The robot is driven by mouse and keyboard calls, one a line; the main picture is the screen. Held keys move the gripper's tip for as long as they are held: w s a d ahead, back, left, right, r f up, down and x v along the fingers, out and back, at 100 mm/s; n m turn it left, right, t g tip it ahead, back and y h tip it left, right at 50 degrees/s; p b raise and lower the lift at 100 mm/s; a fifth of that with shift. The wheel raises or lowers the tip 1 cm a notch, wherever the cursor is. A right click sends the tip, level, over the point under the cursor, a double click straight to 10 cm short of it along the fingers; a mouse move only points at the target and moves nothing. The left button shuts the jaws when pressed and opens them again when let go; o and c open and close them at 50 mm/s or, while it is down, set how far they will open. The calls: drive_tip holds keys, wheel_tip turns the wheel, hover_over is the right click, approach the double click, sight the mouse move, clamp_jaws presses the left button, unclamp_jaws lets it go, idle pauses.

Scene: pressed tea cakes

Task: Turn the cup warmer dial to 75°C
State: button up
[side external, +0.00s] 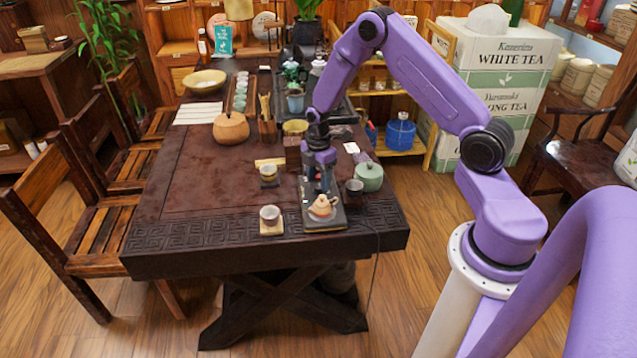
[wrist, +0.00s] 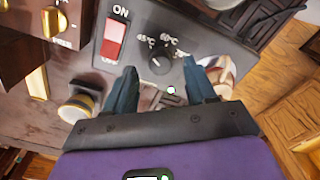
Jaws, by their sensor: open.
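The cup warmer (side external: 325,223) is a dark flat unit near the table's front edge, with a small cream and orange teapot (side external: 322,207) on its front end. In the wrist view its grey panel (wrist: 112,72) carries a black round dial (wrist: 160,62), with 45°C and 60°C printed around its upper side. A small pale mark shows on the dial; its exact setting is too small to read. A red ON/OFF switch (wrist: 114,38) is left of the dial. My gripper (side external: 321,186) is open above the warmer. In the wrist view its fingers (wrist: 160,88) are apart, empty, either side below the dial.
A small cup on a wooden coaster (side external: 271,229) stands left of the warmer.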

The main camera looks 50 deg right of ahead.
drive_tip(key=shift+f, duration=1.1)
clamp_jaws()
